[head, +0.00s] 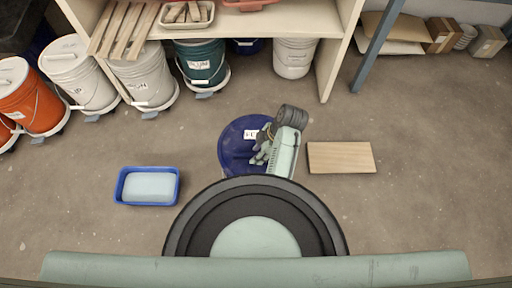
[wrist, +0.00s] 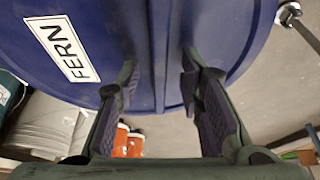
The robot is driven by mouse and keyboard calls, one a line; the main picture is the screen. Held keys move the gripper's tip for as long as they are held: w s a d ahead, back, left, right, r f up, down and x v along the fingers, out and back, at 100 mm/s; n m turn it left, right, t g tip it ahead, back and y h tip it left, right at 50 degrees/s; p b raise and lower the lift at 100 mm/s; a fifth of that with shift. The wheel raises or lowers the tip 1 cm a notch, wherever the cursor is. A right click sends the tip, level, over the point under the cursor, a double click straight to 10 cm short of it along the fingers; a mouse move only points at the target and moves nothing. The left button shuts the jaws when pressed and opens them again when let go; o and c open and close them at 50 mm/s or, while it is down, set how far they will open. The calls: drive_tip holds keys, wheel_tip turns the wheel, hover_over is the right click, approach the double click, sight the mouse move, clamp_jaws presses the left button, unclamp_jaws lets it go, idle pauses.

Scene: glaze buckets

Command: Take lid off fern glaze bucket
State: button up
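The fern glaze bucket's round blue lid (head: 233,150) shows in the head view just beyond my base. In the wrist view the lid (wrist: 105,25) fills the upper part, with a white label reading FERN (wrist: 62,47) and a straight raised ridge (wrist: 159,50). My gripper (head: 264,150) is over the right part of the lid. In the wrist view my gripper (wrist: 160,78) is open, its two fingers spread on either side of the ridge with gaps to it. Whether the fingertips touch the lid I cannot tell. The bucket body is mostly hidden below the lid.
A wooden board (head: 341,157) lies to the right. Several lidded buckets, including an orange one (head: 32,100) and a teal one (head: 203,62), stand by the shelf (head: 328,50). Floor between is clear.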

drive_tip(key=shift+f, duration=0.1)
clamp_jaws()
idle(0.3)
